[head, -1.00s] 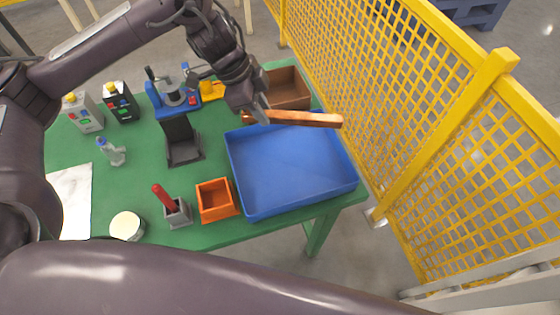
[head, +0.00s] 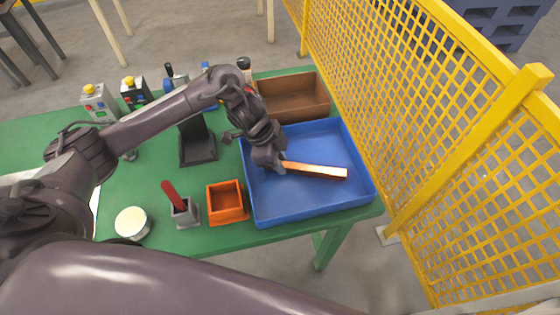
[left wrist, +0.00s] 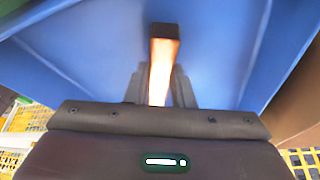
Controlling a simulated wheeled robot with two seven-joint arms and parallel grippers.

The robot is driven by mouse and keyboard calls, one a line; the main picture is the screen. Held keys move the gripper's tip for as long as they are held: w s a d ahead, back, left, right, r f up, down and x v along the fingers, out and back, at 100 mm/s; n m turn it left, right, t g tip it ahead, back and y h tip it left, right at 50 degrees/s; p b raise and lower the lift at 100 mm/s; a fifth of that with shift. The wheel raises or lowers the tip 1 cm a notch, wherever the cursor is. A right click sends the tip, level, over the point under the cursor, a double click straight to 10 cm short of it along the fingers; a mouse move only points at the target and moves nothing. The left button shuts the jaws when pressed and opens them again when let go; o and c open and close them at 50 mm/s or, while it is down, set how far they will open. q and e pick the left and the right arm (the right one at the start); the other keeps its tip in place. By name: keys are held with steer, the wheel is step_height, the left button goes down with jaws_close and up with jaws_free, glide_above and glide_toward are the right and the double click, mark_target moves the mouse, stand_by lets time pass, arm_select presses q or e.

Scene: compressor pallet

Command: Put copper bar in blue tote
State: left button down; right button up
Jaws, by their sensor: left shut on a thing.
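The copper bar (head: 318,170) is held at its left end by my left gripper (head: 281,165), which is shut on it. The bar lies level over the inside of the blue tote (head: 310,204), pointing right. I cannot tell whether it touches the tote floor. In the left wrist view the copper bar (left wrist: 162,62) sticks out from between the fingers of the left gripper (left wrist: 160,88), with the blue tote (left wrist: 60,45) behind it. The gripper hides the bar's near end. My right gripper is not in view.
A brown box (head: 293,104) stands just behind the tote. An orange bin (head: 228,213), a grey holder with a red handle (head: 182,208) and a black stand (head: 198,150) are left of it. A yellow mesh fence (head: 430,120) runs close along the right.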

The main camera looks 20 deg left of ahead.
arm_select(q)
steer(key=shift+f, duration=0.25)
steer(key=c, duration=1.3)
jaws_free()
steer(key=shift+o, duration=0.2)
steer(key=v, duration=1.2)
steer(key=shift+s+d, duration=0.1)
steer(key=shift+d, duration=0.05)
